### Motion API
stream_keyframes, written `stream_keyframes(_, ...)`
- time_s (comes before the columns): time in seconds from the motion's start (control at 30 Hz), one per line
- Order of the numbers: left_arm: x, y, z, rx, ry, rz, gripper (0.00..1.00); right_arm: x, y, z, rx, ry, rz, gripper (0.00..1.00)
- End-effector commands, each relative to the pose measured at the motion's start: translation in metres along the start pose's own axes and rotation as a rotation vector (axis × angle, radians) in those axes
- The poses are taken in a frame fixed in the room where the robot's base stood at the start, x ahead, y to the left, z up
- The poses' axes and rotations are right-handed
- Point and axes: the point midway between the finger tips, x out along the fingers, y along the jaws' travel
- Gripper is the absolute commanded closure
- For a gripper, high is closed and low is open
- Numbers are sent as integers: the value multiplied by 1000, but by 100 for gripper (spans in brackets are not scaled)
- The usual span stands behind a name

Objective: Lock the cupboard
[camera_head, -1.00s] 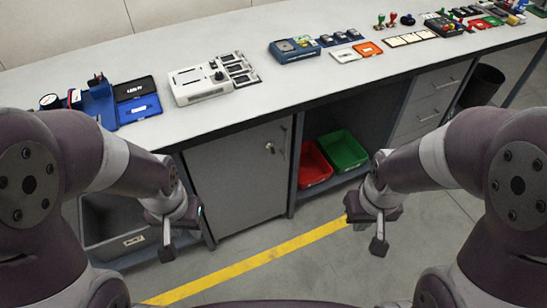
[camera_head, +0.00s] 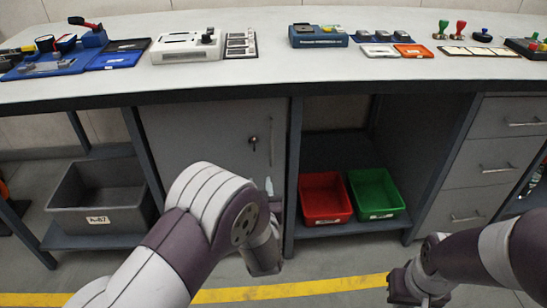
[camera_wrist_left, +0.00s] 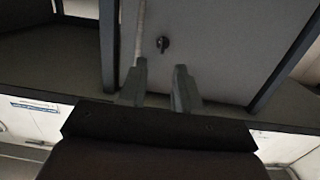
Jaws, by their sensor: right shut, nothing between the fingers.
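The grey cupboard door (camera_head: 205,135) is closed under the bench. A small dark lock with a key or knob (camera_head: 253,141) sits near its right edge, beside a vertical bar handle (camera_head: 270,140). The left wrist view, which appears upside down, shows the lock (camera_wrist_left: 162,44) just beyond the fingertips, with the handle to its left. My left gripper (camera_wrist_left: 160,80) is open, empty and pointed at the door, apart from the lock. In the head view my left forearm mostly hides it. My right gripper (camera_head: 405,288) is shut and empty, low at the right, away from the cupboard.
Red bin (camera_head: 325,198) and green bin (camera_head: 376,193) stand on the open shelf right of the cupboard. A grey bin (camera_head: 100,190) is at the left. Drawers (camera_head: 490,165) are at the right. Devices and trays line the benchtop (camera_head: 270,75). A yellow line (camera_head: 300,291) crosses the floor.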

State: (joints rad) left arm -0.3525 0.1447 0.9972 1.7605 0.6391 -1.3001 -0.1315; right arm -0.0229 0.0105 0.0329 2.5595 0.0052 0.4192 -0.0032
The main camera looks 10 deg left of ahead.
Motion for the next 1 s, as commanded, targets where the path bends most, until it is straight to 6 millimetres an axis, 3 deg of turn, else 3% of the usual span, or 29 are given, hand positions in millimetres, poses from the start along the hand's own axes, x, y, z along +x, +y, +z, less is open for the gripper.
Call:
stream_keyframes(0.17,8,-5,-16,8,81,-22,67,4,0,1,0,-1,0,100)
stream_keyframes(0.5,89,-6,-19,10,80,-21,67,33,0,4,0,-1,0,100)
stream_keyframes(0.63,112,-7,-22,10,79,-20,67,39,0,5,0,-1,0,100)
stream_keyframes(0.8,125,-6,-25,11,77,-17,67,42,0,5,0,-1,0,100)
stream_keyframes(1.0,126,-6,-26,11,76,-17,67,41,0,5,0,-1,0,100)
